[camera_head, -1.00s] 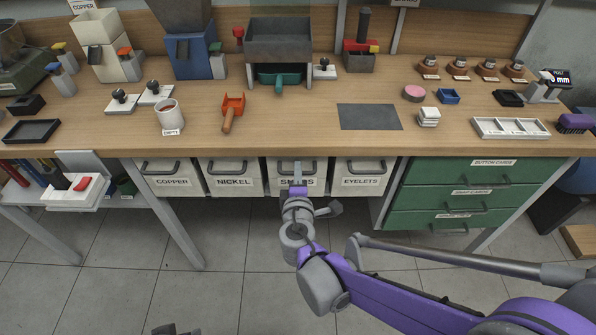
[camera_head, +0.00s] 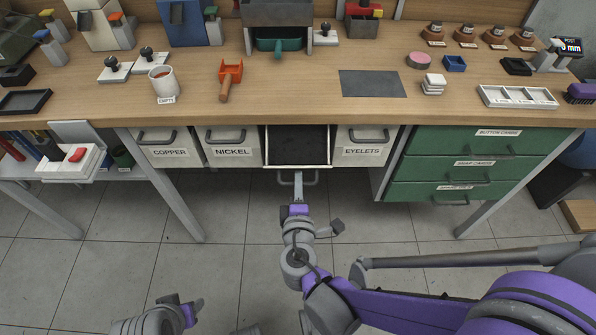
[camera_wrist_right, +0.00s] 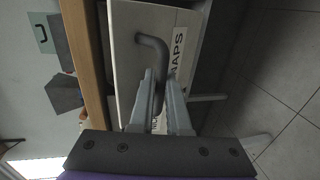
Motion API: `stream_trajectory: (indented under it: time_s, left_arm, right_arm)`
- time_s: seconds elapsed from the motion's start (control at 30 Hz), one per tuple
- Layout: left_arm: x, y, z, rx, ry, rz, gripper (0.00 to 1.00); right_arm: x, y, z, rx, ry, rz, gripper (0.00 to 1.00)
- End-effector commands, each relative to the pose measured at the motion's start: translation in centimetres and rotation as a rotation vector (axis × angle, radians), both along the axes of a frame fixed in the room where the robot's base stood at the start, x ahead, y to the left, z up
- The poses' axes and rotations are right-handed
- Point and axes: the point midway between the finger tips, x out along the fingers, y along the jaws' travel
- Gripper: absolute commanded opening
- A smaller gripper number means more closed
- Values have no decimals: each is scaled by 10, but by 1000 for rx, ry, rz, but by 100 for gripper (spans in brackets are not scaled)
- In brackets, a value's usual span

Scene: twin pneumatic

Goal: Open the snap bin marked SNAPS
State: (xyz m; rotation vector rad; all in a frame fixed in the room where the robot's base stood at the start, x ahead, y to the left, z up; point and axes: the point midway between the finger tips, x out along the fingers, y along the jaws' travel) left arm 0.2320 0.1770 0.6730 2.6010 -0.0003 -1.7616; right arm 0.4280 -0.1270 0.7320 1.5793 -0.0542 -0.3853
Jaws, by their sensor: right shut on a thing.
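The snap bin (camera_head: 298,166) under the bench is pulled out, and its dark inside shows from above in the head view. In the right wrist view its pale front (camera_wrist_right: 126,60) carries a label (camera_wrist_right: 178,48), partly covered, with "NAPS" readable. My right gripper (camera_head: 298,181) is shut on the bin's grey handle (camera_wrist_right: 150,46), in front of the bin. The fingers (camera_wrist_right: 160,88) show on the handle in the wrist view. My left gripper (camera_head: 186,310) is low at the bottom left of the head view, away from the bins; its fingers are unclear.
The NICKEL bin (camera_head: 232,152) and EYELETS bin (camera_head: 362,150) flank the open bin and are closed. The COPPER bin (camera_head: 170,152) is further left. Green drawers (camera_head: 455,168) stand at the right. Bench legs (camera_head: 168,192) stand either side; the floor between is clear.

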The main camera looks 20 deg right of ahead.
Motion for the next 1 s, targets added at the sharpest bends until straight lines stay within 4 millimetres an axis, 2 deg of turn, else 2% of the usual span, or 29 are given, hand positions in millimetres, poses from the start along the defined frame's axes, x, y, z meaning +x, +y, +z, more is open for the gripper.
stream_trajectory:
  time_s: [0.2,0.7,0.73,0.8,1.0]
  left_arm:
    - [1,0,-6,0,2,0,50]
    - [1,0,-7,0,2,0,50]
    - [1,0,-7,0,2,0,50]
    - [1,0,-7,0,2,0,50]
    - [1,0,-7,0,2,0,50]
  right_arm:
    - [-6,2,-10,3,1,-1,0]
    - [-8,2,-12,2,0,0,0]
    - [-8,2,-12,2,0,0,16]
    - [-8,2,-12,2,0,0,26]
    - [-8,2,-11,1,1,0,26]
